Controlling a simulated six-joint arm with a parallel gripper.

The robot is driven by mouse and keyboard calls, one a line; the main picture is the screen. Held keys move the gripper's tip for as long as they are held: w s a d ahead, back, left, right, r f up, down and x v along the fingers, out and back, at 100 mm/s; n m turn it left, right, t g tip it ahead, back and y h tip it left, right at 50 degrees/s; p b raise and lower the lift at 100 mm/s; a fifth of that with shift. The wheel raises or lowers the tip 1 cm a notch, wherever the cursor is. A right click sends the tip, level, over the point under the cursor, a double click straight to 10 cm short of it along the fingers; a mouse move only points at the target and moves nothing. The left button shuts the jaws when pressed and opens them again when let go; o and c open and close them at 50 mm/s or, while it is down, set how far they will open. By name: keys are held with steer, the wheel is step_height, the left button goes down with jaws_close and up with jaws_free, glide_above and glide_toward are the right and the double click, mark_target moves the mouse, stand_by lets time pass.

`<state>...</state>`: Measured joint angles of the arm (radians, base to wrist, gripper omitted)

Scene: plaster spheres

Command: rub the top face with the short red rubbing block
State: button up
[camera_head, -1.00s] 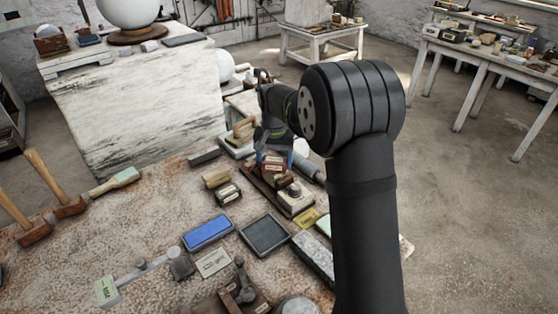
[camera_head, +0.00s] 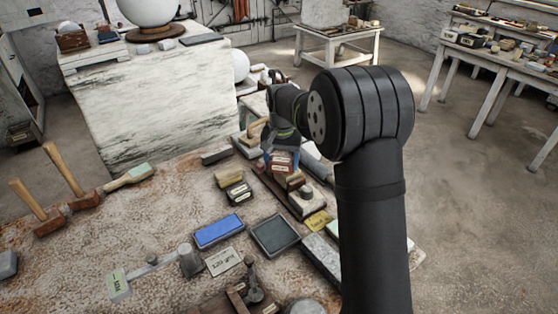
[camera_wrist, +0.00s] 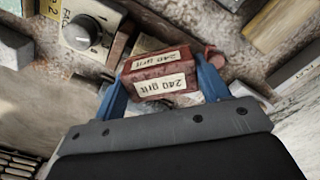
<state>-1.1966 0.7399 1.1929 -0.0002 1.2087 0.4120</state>
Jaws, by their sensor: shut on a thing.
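My gripper (camera_wrist: 161,82) is shut on the short red rubbing block (camera_wrist: 152,67), its blue fingers on either side of it. The block has pale "240 grit" labels. In the head view the block (camera_head: 284,160) shows beneath my gripper (camera_head: 280,164), among the tools at the far part of the worktop. I cannot tell whether it touches anything below. Which object bears the top face is not clear from these views. A big white plaster sphere (camera_head: 147,10) stands on a brown round base upon a pale streaked plinth at the back left.
A device with a round knob (camera_wrist: 81,32) lies near the block. Blue (camera_head: 219,231) and dark (camera_head: 275,236) slabs lie on the stained worktop. Mallets (camera_head: 68,175) stand at the left. My arm hides part of the right side.

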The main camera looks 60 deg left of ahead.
steer(key=shift+w+d, duration=1.25)
steer(key=shift+f, duration=0.1)
steer(key=shift+s+a, duration=1.6)
steer(key=shift+w+d+r, duration=0.8)
steer(key=shift+w+r, duration=0.05)
